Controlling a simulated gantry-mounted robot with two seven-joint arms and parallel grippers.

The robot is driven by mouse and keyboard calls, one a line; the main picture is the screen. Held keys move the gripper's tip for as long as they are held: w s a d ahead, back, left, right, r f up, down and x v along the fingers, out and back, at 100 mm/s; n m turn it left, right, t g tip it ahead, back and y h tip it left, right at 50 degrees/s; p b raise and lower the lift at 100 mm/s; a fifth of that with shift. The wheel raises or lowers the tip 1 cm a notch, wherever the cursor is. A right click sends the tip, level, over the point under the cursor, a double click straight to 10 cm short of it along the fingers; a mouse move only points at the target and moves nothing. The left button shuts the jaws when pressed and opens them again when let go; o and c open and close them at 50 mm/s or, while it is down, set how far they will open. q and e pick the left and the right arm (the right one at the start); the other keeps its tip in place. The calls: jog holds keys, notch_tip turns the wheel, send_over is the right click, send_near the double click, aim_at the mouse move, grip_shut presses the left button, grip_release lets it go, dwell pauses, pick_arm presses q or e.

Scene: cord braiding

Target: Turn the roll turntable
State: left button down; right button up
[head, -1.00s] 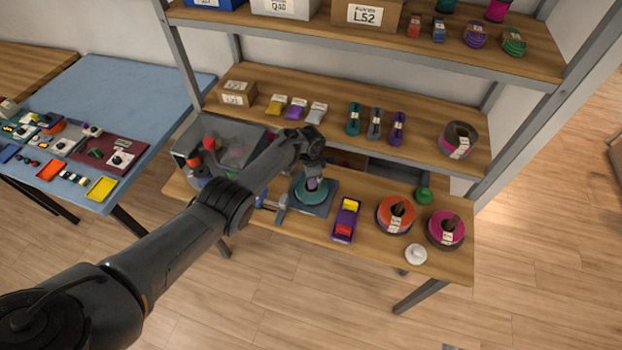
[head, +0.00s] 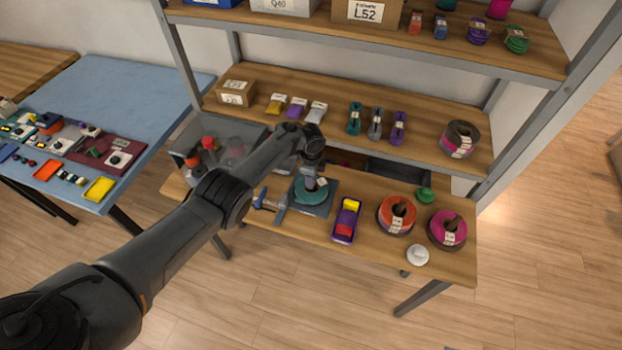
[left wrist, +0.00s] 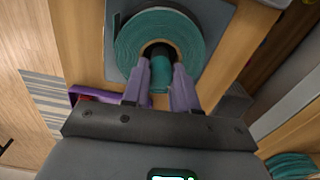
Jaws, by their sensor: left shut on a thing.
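The roll turntable (head: 322,209) is a dark grey-blue square plate on the lower wooden shelf. A teal roll (head: 320,194) lies flat on it, and the roll also shows in the left wrist view (left wrist: 128,45). My left gripper (head: 311,183) reaches down onto the roll from above. In the left wrist view its two pale purple fingers (left wrist: 160,75) stand on either side of the near part of the teal ring, by the dark centre hole. They are shut on the roll, and their tips are partly hidden. My right gripper is in neither view.
Left of the plate lie a blue-handled tool (head: 263,201) and a grey bin (head: 183,153). To the right are a purple tray (head: 346,222), an orange roll (head: 386,220), a magenta roll (head: 437,237) and a white knob (head: 417,256). The upper shelf (head: 425,135) overhangs behind.

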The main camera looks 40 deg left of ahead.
pick_arm(q)
jog(key=shift+f+m+b, duration=0.1)
jog(key=shift+m+b, duration=0.7)
jog(key=shift+m, duration=1.6)
jog(key=shift+m+b, duration=0.3)
jog(key=shift+b, duration=0.05)
jog(key=c, duration=0.9)
grip_release()
jog(key=shift+r+p, duration=0.3)
jog(key=shift+r, duration=0.35)
notch_tip(320, 180, up, 10)
jog(key=p, duration=0.3)
jog(key=shift+f, duration=0.15)
